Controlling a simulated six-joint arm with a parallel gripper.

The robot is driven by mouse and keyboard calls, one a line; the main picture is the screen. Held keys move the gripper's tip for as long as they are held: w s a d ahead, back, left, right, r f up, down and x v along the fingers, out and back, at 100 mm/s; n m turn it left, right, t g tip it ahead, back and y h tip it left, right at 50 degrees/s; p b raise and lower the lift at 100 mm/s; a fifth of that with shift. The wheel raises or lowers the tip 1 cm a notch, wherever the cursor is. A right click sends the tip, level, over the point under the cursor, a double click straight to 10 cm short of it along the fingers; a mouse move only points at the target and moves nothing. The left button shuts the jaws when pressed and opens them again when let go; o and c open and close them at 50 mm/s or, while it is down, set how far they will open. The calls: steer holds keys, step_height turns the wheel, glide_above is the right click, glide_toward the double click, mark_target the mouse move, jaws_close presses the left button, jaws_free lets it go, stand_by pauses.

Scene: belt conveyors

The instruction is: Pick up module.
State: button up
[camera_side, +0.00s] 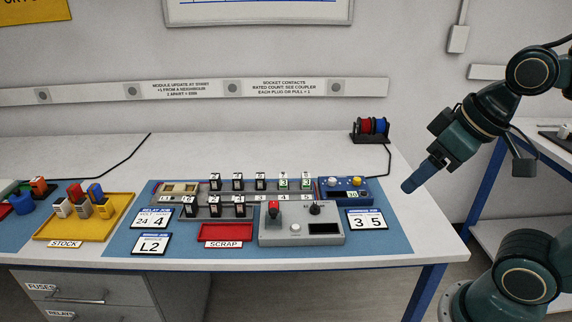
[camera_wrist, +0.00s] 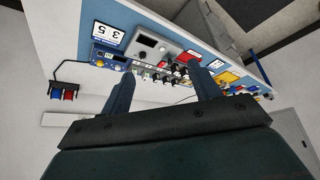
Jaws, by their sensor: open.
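Several small black modules with white number tops stand in two rows on rails on a blue mat. One is the module (camera_side: 238,183) in the back row; another is the module (camera_side: 239,207) in the front row. Several modules also show small in the wrist view (camera_wrist: 172,78). The two at the right of the back row have green markings (camera_side: 283,182).
A grey control box (camera_side: 330,232) with a red button stands in front of the rails, and a blue box (camera_side: 360,190) is at their right. A red scrap tray (camera_side: 226,230) and a yellow stock tray (camera_side: 120,228) lie left. A spool rack (camera_side: 371,130) stands behind.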

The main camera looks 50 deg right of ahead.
steer(key=w+d+r+n, duration=0.2)
steer(key=w+r, duration=0.1)
steer(key=w, duration=0.8)
steer(key=n+g+y, duration=0.2)
steer(key=n+y, duration=0.1)
steer(key=n, duration=0.4)
glide_above(307, 174)
steer(key=s+d, duration=0.3)
step_height(307, 174, down, 20)
steer(key=shift+s+d+r, duration=0.15)
steer(key=shift+s+d, duration=0.05)
steer(key=shift+x, duration=4.3)
steer(key=shift+s+a, duration=0.15)
